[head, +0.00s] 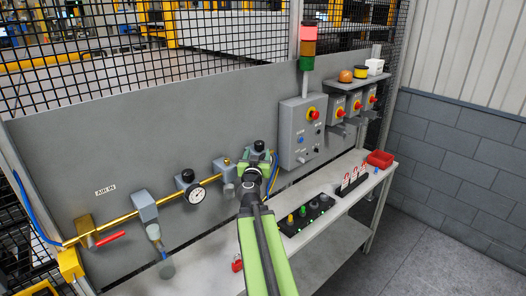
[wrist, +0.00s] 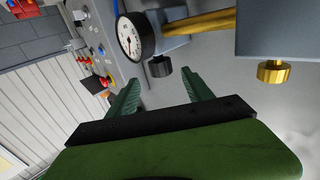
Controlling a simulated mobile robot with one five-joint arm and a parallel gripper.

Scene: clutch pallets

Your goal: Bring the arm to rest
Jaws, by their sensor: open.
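My arm reaches up from the bottom of the head view toward the grey panel (head: 130,130). My gripper (head: 259,160) is in front of the air line, over a regulator with a black knob (head: 259,146). The arm hides part of this fitting. In the wrist view my gripper (wrist: 160,82) shows two green fingers spread apart, with nothing between them. A pressure gauge (wrist: 130,37) and a black knob (wrist: 160,66) lie just beyond the fingertips; I cannot tell the exact gap. A brass knob (wrist: 271,71) is to the right.
A brass pipe (head: 118,219) with a red lever (head: 108,239) runs along the panel. A control box (head: 300,130) and red switches are to the right. A bench (head: 335,208) below carries buttons, padlocks and a red bin (head: 380,159). The floor at right is clear.

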